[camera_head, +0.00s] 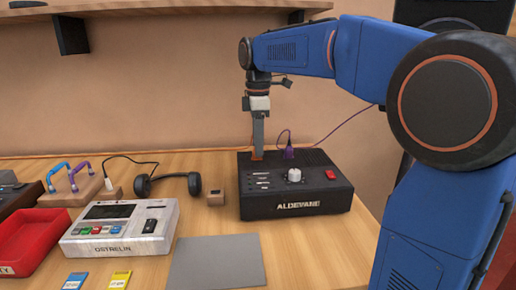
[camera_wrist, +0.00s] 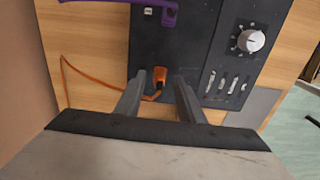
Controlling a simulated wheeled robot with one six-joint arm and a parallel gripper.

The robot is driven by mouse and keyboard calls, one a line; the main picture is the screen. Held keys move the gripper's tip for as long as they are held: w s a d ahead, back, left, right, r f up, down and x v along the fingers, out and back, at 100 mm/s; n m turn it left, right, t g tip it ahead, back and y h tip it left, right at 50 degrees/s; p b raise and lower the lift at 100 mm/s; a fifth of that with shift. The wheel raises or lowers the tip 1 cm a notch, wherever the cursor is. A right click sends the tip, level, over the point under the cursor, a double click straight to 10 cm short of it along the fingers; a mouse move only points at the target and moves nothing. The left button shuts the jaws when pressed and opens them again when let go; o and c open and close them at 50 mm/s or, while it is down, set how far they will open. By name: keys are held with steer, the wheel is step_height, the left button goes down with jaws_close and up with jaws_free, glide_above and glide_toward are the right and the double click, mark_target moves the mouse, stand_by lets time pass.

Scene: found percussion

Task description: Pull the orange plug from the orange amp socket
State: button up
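The black amp (camera_head: 295,190), labelled ALDEVANE, stands on the table and also shows in the wrist view (camera_wrist: 185,60). The orange plug (camera_wrist: 160,76) sits at the amp's back-left top, with an orange cable (camera_wrist: 95,80) looping away from it. In the head view only a bit of orange (camera_head: 256,156) shows below my gripper (camera_head: 258,150). My gripper points down over the plug. In the wrist view its two fingers (camera_wrist: 162,82) are apart, with the plug between their tips and a gap on each side. The orange socket itself is hidden under the plug.
A purple plug (camera_head: 288,151) with a purple cable stands upright on the amp, right of my gripper. A white knob (camera_head: 294,175) and red switch (camera_head: 330,174) are nearby.

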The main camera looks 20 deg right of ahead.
steer(key=shift+f, duration=0.85)
jaws_close()
steer(key=shift+r, duration=1.2)
steer(key=shift+r, duration=1.45)
